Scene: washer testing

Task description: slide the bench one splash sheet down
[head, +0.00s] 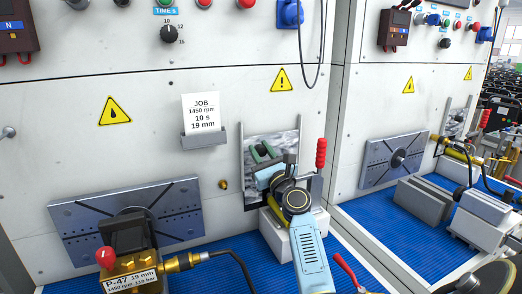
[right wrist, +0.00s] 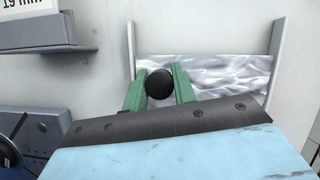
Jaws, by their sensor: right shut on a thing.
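The bench one splash sheet (head: 286,143) is a clear, wavy-looking panel standing upright between two pale side rails on the white wall. In the right wrist view, the sheet (right wrist: 225,75) has its top edge below the tops of the rails. A round black knob (right wrist: 159,84) sits at its front. My right gripper (head: 262,152) has green fingers, shut on the knob from both sides, and they also show in the right wrist view (right wrist: 159,90). The sheet's lower part is mostly hidden behind my gripper and arm. My left gripper is not in view.
A slotted faceplate (head: 180,208) and a brass pump labelled P-47 (head: 130,277) stand at the left. A job card holder (head: 204,137) juts from the wall. Bench two has its own sheet (head: 456,122).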

